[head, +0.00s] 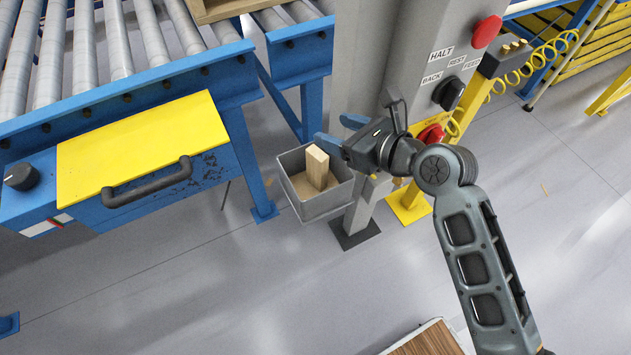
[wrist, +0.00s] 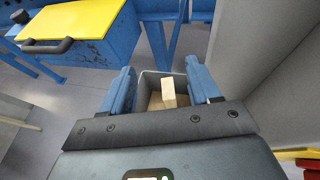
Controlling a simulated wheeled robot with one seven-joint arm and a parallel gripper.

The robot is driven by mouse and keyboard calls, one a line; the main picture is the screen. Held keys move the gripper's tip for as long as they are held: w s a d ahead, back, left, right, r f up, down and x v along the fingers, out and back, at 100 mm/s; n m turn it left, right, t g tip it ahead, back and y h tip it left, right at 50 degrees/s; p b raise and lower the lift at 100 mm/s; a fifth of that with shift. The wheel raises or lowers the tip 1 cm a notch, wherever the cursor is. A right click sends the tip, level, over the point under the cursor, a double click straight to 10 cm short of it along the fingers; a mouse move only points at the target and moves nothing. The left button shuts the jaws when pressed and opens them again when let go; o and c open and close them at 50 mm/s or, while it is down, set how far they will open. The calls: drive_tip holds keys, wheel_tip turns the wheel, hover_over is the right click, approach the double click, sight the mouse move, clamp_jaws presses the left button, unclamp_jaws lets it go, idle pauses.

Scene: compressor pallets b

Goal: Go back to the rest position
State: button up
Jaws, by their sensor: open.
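My gripper (head: 340,130) is open and empty beside the grey control post, above a grey bin (head: 328,204). In the wrist view its two blue fingers (wrist: 164,88) stand apart, with the bin below and between them. A wooden block (head: 317,167) stands tilted in the bin; it also shows in the wrist view (wrist: 168,92). The fingers do not touch the block. My arm reaches up from the lower right in the head view.
The grey post (head: 365,60) carries a red button (head: 486,31), a black knob (head: 448,93) and a lower red knob (head: 430,134). A blue roller conveyor (head: 180,75) with a yellow-topped drawer (head: 140,145) stands left. A wood-topped surface (head: 428,341) is at the bottom. Open floor lies in front.

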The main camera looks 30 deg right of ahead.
drive_tip(key=s+f+n+h, duration=0.2)
drive_tip(key=s+n, duration=0.5)
drive_tip(key=s, duration=0.2)
drive_tip(key=s+f+n+h, duration=0.2)
drive_tip(key=s+n, duration=0.4)
drive_tip(key=s, duration=0.3)
drive_tip(key=s+a+r+n+t, duration=0.1)
drive_tip(key=s+r+n, duration=0.4)
drive_tip(key=s+n, duration=0.3)
drive_tip(key=s+r+n+t, duration=0.1)
drive_tip(key=s+r+n, duration=0.5)
drive_tip(key=s+n, duration=0.3)
drive_tip(key=n, duration=0.2)
drive_tip(key=shift+a+n, duration=0.3)
drive_tip(key=shift+a, duration=0.05)
